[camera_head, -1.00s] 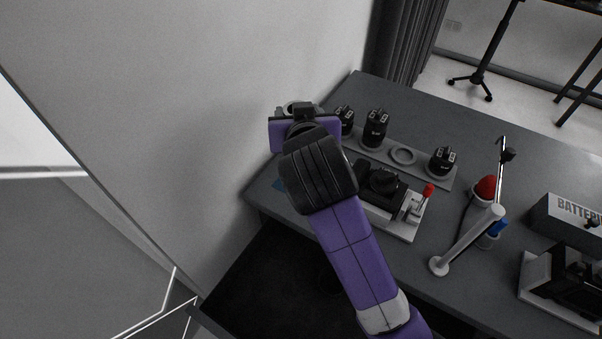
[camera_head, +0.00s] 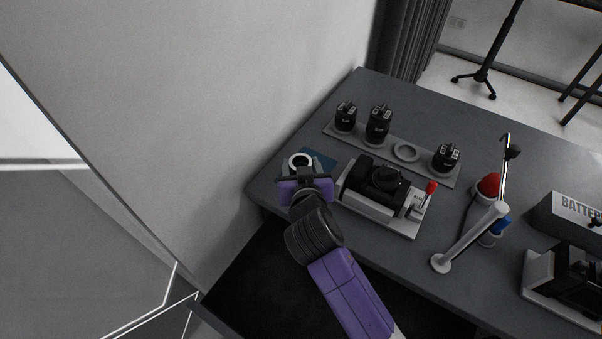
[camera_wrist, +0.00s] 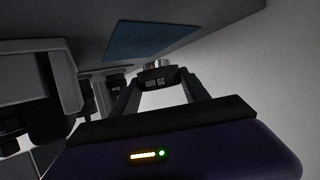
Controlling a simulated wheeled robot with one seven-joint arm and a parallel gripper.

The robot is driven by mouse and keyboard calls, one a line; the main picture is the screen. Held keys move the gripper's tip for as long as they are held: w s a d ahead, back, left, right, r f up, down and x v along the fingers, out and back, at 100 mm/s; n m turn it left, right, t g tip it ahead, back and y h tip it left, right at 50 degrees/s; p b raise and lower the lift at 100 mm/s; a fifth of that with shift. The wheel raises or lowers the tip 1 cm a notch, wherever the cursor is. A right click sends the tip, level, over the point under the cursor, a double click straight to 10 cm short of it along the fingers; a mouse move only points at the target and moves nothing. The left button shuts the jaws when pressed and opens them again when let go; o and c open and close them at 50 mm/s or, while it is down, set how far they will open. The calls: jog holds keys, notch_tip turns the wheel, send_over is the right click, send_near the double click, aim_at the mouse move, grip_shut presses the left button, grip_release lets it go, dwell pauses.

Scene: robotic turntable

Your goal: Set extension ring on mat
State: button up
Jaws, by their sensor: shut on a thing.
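The extension ring (camera_head: 300,161) is dark with a bright metal rim, and my gripper (camera_head: 301,170) is shut on it. In the wrist view, the ring (camera_wrist: 158,77) sits between the two fingertips (camera_wrist: 162,84) and shows white "25" lettering. The mat (camera_head: 321,159) is a flat dark blue sheet at the table's left end. It also shows in the wrist view (camera_wrist: 150,40). In the head view, the ring overlaps the mat's left part. I cannot tell whether it touches the mat.
A grey tray (camera_head: 429,169) behind holds several black lenses and an empty round seat (camera_head: 406,152). A camera (camera_head: 384,181) on a white-grey stand with a red-knobbed lever (camera_head: 431,187) is close right of my gripper. The wall (camera_head: 270,80) is on the left.

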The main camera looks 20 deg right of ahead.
jog(key=shift+f, duration=1.5)
jog(key=shift+f, duration=0.15)
jog(key=o, duration=1.4)
jog(key=shift+r, duration=0.3)
jog(key=b+v, duration=0.1)
jog(key=v, duration=1)
jog(key=shift+s+a, duration=0.1)
jog(key=shift+s, duration=0.3)
